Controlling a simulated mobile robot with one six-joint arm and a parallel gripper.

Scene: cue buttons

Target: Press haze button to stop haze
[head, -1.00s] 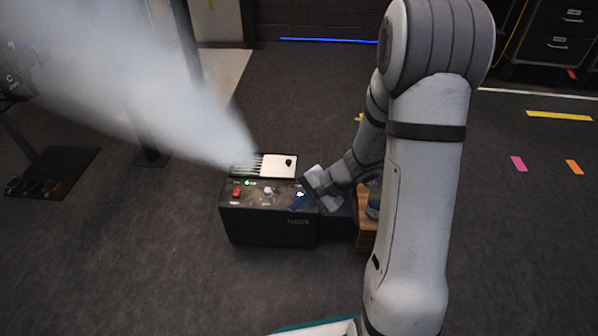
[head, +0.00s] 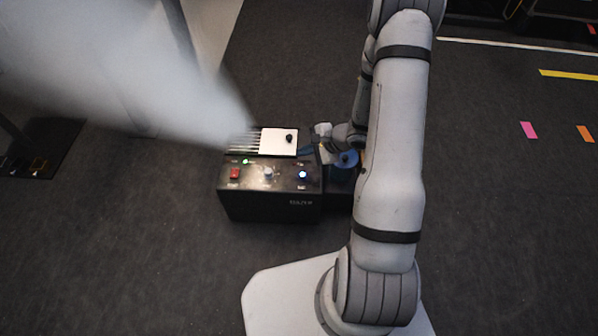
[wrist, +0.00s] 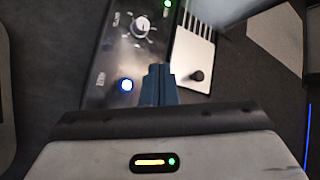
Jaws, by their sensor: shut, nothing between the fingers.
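The black haze machine (head: 268,206) sits on the floor with white haze (head: 120,75) streaming from its vents. The labels are too small to read surely. My gripper (head: 306,149) is shut and empty, just behind the glowing button at the machine's right end. In the wrist view, the blue fingertips (wrist: 158,70) are together, just right of the lit button (wrist: 126,85) and apart from it in the picture. Their height above the panel is unclear.
A white plate with a black knob (head: 289,138) lies behind the panel, near my fingers. Open dark floor (head: 120,250) lies left of the machine.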

